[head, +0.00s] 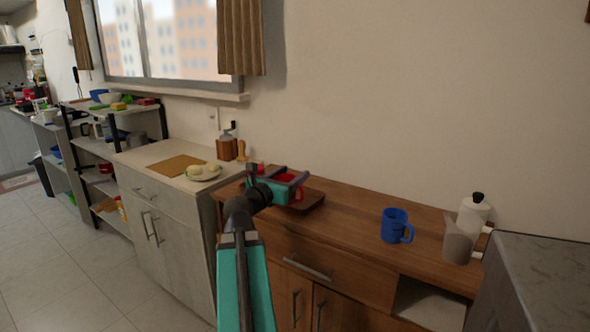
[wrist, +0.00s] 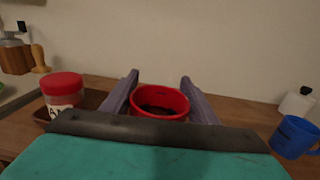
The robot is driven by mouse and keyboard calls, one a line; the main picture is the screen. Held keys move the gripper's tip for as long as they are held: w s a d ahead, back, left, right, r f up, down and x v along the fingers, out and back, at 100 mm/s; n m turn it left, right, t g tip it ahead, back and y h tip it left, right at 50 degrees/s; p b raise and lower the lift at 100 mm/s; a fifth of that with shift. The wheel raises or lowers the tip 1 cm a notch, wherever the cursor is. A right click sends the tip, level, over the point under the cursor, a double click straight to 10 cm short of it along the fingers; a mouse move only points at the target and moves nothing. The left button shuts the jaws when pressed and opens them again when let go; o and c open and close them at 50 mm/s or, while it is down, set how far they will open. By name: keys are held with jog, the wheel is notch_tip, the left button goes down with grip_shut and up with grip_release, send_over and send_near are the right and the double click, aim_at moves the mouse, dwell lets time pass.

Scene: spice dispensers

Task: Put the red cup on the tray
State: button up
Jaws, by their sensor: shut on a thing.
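The red cup (head: 299,193) is between the purple fingers of my gripper (head: 291,176), which is shut on it. In the wrist view the cup (wrist: 161,100) is upright between the two fingers (wrist: 159,80), with its open rim and dark inside showing. The brown tray (head: 315,203) lies on the wooden cabinet, and in the head view the cup appears over it. In the wrist view the tray (wrist: 42,117) shows at the left, partly hidden by my gripper. I cannot tell whether the cup touches the tray.
A red-lidded jar (wrist: 62,92) stands on or at the tray, left of the cup. Wood between tray and mug is clear.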

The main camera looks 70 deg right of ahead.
jog(key=p, duration=0.6)
jog(key=shift+w+d+p, duration=0.1)
jog(key=shift+d+p, duration=0.2)
jog(key=w+d+f, duration=0.1)
jog(key=w+d, duration=0.1)
jog(key=d, duration=0.7)
jog(key=shift+w+d, duration=0.2)
jog(key=shift+d, duration=0.05)
jog(key=shift+d, duration=0.1)
jog(key=shift+w+d+f+b, duration=0.1)
jog(key=shift+d+f+b, duration=0.1)
jog(key=shift+f, duration=0.75)
jog(key=shift+d+f+b, duration=0.1)
jog(key=shift+f+b, duration=0.1)
jog(key=shift+f, duration=0.7)
jog(key=shift+f, duration=0.1)
jog(key=o, duration=1.3)
